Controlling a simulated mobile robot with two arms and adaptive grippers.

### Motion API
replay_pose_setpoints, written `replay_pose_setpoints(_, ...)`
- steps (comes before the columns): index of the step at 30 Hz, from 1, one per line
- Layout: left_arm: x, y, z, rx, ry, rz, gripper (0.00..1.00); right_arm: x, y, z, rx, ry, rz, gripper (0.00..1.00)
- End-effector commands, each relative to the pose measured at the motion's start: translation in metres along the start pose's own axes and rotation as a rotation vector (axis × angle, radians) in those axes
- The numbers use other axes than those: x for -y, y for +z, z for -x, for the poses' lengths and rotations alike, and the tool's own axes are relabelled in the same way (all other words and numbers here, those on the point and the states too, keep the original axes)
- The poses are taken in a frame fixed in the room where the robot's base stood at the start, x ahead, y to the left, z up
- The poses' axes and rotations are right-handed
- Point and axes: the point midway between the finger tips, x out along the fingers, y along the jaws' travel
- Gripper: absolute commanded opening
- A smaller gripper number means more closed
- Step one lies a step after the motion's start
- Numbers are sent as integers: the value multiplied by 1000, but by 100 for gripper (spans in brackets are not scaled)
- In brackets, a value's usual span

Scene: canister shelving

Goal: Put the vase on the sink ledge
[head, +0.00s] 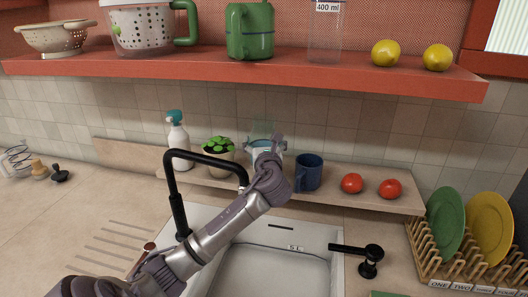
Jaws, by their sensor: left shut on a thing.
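The vase (259,147) seems to be the pale vessel with a teal band, largely hidden behind my left gripper (268,148). The gripper is shut on it. The vase is over the wooden sink ledge (330,195), between the potted plant and the blue mug. My wrist hides its base, so I cannot tell whether it touches the ledge. My right gripper is not in view.
On the ledge stand a spray bottle (178,142), a potted plant (219,155), a blue mug (309,173) and two tomatoes (352,183). A red shelf (240,70) hangs above.

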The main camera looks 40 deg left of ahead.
Motion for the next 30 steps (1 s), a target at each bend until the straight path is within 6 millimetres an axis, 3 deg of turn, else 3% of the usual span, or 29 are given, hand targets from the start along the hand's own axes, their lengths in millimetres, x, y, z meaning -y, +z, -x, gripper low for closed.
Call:
replay_pose_setpoints(4,-1,-5,-5,3,0,1,20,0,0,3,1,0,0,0)
replay_pose_setpoints(12,-1,-38,-5,3,0,0,20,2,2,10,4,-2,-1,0)
replay_pose_setpoints(24,0,-44,-5,5,-1,0,20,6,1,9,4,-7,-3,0)
replay_pose_setpoints(25,0,-46,-5,1,-1,-1,90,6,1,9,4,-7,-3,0)
replay_pose_setpoints(27,0,-46,-5,0,-1,-1,100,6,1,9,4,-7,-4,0)
replay_pose_setpoints(30,0,-46,-5,0,-1,-1,100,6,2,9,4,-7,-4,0)
